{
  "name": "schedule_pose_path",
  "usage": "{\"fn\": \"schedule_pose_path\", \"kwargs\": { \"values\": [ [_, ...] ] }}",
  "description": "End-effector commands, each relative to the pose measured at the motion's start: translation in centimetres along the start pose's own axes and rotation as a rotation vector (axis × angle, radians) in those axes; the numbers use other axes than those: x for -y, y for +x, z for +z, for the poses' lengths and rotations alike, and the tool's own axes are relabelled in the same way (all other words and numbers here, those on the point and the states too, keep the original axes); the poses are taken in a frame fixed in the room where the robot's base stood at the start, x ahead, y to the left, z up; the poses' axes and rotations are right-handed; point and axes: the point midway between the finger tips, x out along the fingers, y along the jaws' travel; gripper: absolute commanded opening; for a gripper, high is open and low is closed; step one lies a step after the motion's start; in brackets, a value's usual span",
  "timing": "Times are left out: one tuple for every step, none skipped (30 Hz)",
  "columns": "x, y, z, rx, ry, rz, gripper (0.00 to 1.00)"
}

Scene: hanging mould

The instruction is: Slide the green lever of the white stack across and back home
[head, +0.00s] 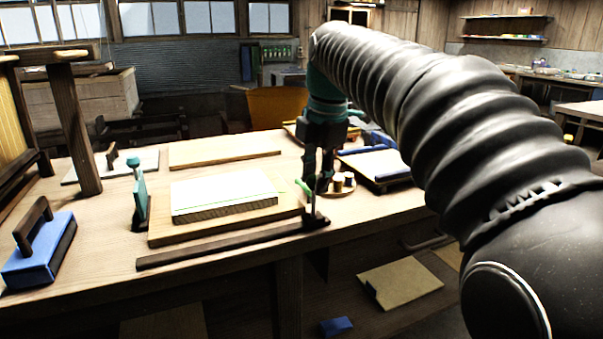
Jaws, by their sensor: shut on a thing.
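The white stack (225,193) of sheets lies flat on a light wooden board on the workbench. A thin green line crosses its top. The green lever (304,188) shows as a short bright piece just right of the stack, at the left side of my gripper (318,190). My gripper points down and is shut on the lever; the fingers hide much of it. Below the fingers is a dark block (316,221) at the right end of a dark rail (220,245), which runs along the front of the board.
A teal upright piece with a knob (139,197) stands left of the stack. A blue block with a dark handle (40,248) sits at far left. A round tray with small cups (341,185) and a blue-edged frame (375,167) are close right of my gripper.

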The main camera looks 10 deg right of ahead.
Motion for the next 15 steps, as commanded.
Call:
{"fn": "schedule_pose_path", "kwargs": {
  "values": [
    [0.07, 0.08, 0.19, -0.001, 0.001, -0.003, 0.0],
    [0.09, 0.08, 0.25, -0.001, 0.0, -0.002, 0.0],
    [0.11, 0.09, 0.33, 0.0, 0.0, -0.002, 0.0],
    [0.13, 0.09, 0.4, 0.0, 0.001, -0.002, 0.0],
    [0.14, 0.09, 0.45, 0.001, 0.001, -0.002, 0.0],
    [0.16, 0.09, 0.5, 0.001, 0.002, -0.002, 0.0],
    [0.16, 0.08, 0.53, 0.002, 0.003, -0.002, 0.0],
    [0.17, 0.08, 0.56, 0.002, 0.003, -0.002, 0.0],
    [0.18, 0.08, 0.61, 0.003, 0.004, -0.002, 0.0],
    [0.19, 0.08, 0.63, 0.003, 0.005, -0.002, 0.0],
    [0.2, 0.07, 0.66, 0.004, 0.005, -0.002, 0.0],
    [0.2, 0.07, 0.69, 0.004, 0.006, -0.002, 0.0],
    [0.21, 0.06, 0.72, 0.005, 0.006, -0.002, 0.39],
    [0.21, 0.06, 0.72, 0.005, 0.006, -0.003, 0.47],
    [0.19, 0.06, 0.67, 0.005, 0.005, -0.002, 0.57]
  ]
}}
